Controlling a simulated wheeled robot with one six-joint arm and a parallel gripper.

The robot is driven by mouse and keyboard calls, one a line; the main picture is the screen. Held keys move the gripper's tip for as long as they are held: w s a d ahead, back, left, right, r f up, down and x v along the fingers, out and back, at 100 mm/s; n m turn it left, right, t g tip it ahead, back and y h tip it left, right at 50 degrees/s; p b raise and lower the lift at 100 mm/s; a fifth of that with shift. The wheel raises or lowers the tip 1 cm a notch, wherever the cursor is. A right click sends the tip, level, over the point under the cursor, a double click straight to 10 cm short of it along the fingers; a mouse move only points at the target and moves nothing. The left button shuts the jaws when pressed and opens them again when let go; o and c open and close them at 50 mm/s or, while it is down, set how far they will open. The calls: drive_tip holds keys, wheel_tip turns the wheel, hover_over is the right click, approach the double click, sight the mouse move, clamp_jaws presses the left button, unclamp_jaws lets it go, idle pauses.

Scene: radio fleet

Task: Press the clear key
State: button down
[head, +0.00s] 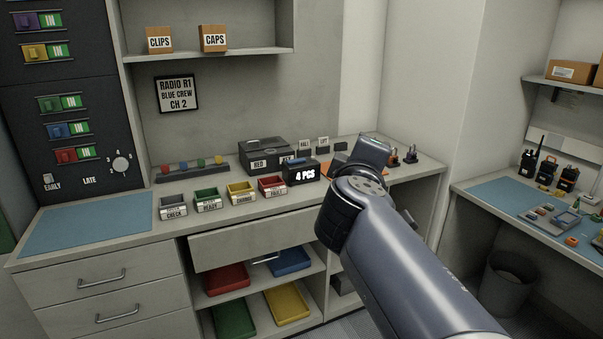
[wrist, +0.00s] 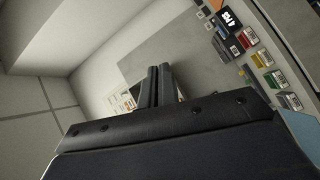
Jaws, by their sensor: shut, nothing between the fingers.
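I cannot make out a key marked clear in either view. A dark counting display reading "4 PCS" (head: 303,174) stands on the counter beside the box marked RED; it also shows, tilted, in the wrist view (wrist: 233,20). My gripper (wrist: 159,70) is shut, its two dark fingers together with nothing between them. It is apart from the display, which lies off to the right in the wrist view. In the head view my arm hides the gripper's fingers and part of the counter's right end.
Small labelled bins, including a red bin (head: 272,186) and a green bin (head: 207,200), line the counter's front. A drawer (head: 245,240) sticks out below. A blue mat (head: 88,230) lies clear at left. A second bench (head: 480,187) stands at right.

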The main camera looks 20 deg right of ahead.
idle(0.8)
drive_tip(key=w+a+f+m+g+y+p, duration=0.2)
drive_tip(key=w+a+f+m+y, duration=0.1)
drive_tip(key=a+f+m+y, duration=0.25)
drive_tip(key=w+a+f+m+g+y+p, duration=0.1)
drive_tip(key=w+a+f+m+g+y, duration=0.15)
drive_tip(key=a+f+m, duration=0.5)
drive_tip(key=a+f+m+g+y+p, duration=0.1)
drive_tip(key=a+m+g+y, duration=0.1)
drive_tip(key=a, duration=0.6)
drive_tip(key=s+a+f+m+g+y+p, duration=0.1)
drive_tip(key=a+f+m+y, duration=0.1)
drive_tip(key=a, duration=0.7)
drive_tip(key=s+a+f+m+g+y+p, duration=0.1)
drive_tip(key=a+f+m+g+y, duration=0.1)
drive_tip(key=a+m+y, duration=0.2)
drive_tip(key=shift+a+m+g, duration=0.35)
drive_tip(key=shift+a+m, duration=0.75)
drive_tip(key=shift+a, duration=1.15)
drive_tip(key=shift+s, duration=0.1)
